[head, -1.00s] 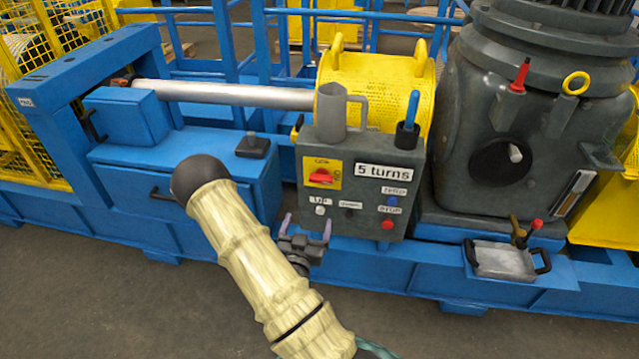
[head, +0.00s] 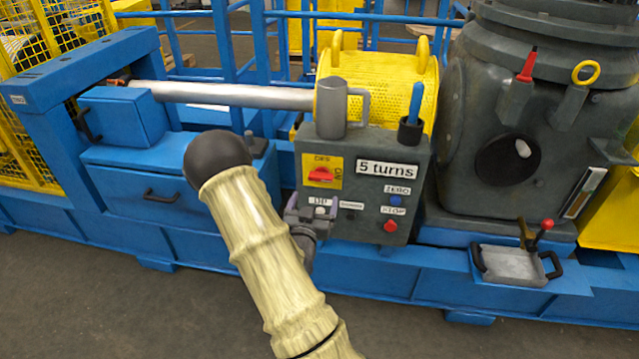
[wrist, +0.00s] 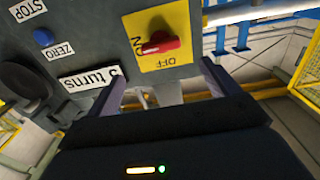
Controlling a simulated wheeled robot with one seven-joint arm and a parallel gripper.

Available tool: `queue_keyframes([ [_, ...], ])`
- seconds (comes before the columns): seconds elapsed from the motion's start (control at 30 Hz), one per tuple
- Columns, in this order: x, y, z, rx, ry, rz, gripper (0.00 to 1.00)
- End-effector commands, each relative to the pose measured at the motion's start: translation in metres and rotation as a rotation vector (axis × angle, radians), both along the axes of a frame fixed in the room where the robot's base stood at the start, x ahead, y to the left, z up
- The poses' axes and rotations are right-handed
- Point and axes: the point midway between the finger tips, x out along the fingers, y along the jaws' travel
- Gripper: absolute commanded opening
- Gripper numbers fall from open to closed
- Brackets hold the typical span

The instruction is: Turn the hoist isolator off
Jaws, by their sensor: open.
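The hoist isolator is a red rotary handle (head: 321,174) on a yellow plate (head: 322,160), on the upper left of the grey control box's front. In the head view the handle lies about level, in line with the ON mark at the right; OFF is marked above. The wrist view shows the red handle (wrist: 160,45) and the yellow plate (wrist: 165,62) upside down, ahead of my jaws. My gripper (head: 312,207) is open and empty, just below the isolator in the head view. Its two fingers (wrist: 160,88) are spread and apart from the handle.
The grey box (head: 405,232) also carries a "5 turns" label, a blue ZERO button (head: 396,200) and a red STOP button (head: 390,226). A gearbox stands at right.

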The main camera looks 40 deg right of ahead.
Motion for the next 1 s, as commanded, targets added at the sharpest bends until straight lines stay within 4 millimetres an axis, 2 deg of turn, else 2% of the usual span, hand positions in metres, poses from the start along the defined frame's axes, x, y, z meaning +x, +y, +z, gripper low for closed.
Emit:
queue_keyframes([
  [0.5, 0.058, -0.064, 0.000, -0.001, -0.001, 0.006, 0.87],
  [0.67, 0.064, -0.072, 0.000, -0.001, 0.001, 0.005, 0.87],
  [0.9, 0.064, -0.073, 0.000, -0.001, 0.001, 0.004, 0.87],
  [1.0, 0.064, -0.073, 0.000, -0.001, 0.001, 0.004, 0.70],
])
